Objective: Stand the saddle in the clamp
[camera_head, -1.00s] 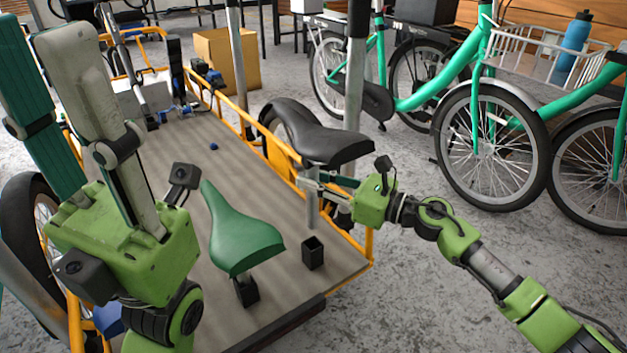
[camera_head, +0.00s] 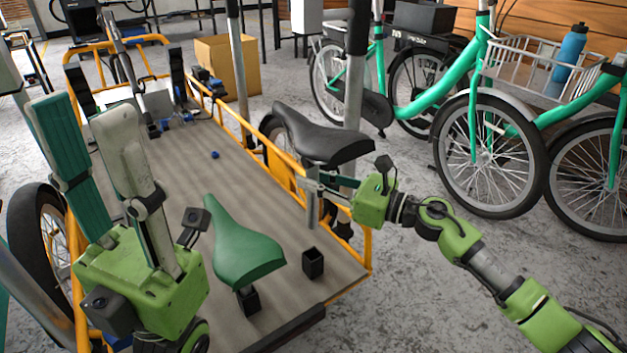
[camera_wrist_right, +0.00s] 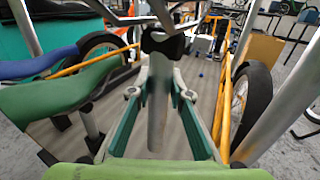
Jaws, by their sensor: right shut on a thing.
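A black saddle (camera_head: 318,140) is held upright over the right edge of the cargo bed, its grey post (camera_head: 312,205) pointing down. My right gripper (camera_head: 318,186) is shut on that post below the seat. In the right wrist view the post (camera_wrist_right: 157,105) stands between the teal fingers, under the saddle's dark underside (camera_wrist_right: 163,42). An empty black square clamp (camera_head: 313,263) stands on the bed below the post, clearly apart from it. A green saddle (camera_head: 245,246) stands in another black clamp (camera_head: 248,301) to the left. My left gripper (camera_head: 88,140) is open and empty, fingers up, at the bed's left.
The cargo bed (camera_head: 190,190) has an orange rail (camera_head: 362,255) along its right side. A small blue ball (camera_head: 215,155) lies on it, with tools near its far end. A cardboard box (camera_head: 228,66) and green bicycles (camera_head: 420,90) stand beyond. A grey pole (camera_head: 354,90) rises behind the black saddle.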

